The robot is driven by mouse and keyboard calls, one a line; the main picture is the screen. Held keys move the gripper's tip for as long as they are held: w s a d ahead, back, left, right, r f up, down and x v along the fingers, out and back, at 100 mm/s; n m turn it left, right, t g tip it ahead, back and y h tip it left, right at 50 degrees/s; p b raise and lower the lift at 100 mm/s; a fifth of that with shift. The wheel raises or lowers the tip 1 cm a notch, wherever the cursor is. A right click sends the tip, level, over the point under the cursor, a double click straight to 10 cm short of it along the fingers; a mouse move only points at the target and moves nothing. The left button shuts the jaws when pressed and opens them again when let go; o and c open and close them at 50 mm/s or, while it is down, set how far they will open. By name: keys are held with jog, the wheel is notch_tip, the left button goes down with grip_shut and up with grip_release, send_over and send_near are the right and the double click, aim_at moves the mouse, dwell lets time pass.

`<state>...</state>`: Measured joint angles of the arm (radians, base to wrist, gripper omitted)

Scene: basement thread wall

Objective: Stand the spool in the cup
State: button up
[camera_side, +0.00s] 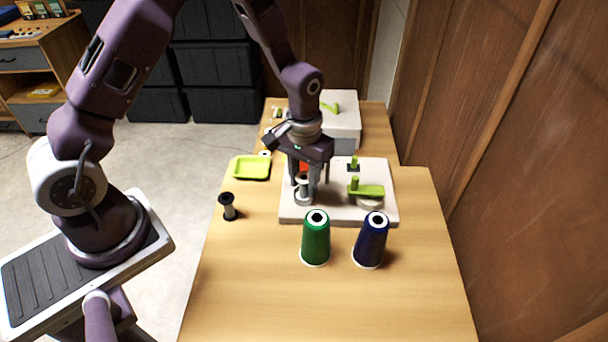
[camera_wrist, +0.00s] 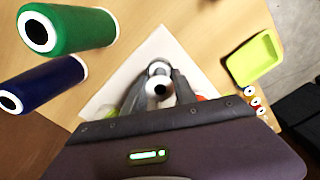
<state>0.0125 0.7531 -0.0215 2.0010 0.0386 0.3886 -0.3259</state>
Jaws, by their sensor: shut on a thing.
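My gripper (camera_side: 305,192) is shut on a small spool with a white top and dark centre hole, over the left part of the pale base plate (camera_side: 335,213). The spool (camera_wrist: 160,88) shows between the fingers in the wrist view. A grey round cup (camera_side: 306,200) is at the fingertips in the side view. Its grey rim (camera_wrist: 159,66) shows just beyond the spool in the wrist view. The fingers hide much of both, and I cannot tell how deep the spool sits in the cup.
A green thread cone (camera_side: 316,240) and a blue one (camera_side: 371,242) stand in front of the plate. A lime lever (camera_side: 367,191) is on the plate's right. The front table is clear.

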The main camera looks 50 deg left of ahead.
jog(key=shift+f, duration=0.25)
jog(key=o, duration=1.1)
jog(key=shift+c, duration=0.2)
jog(key=shift+r, duration=3.55)
jog(key=shift+r, duration=0.1)
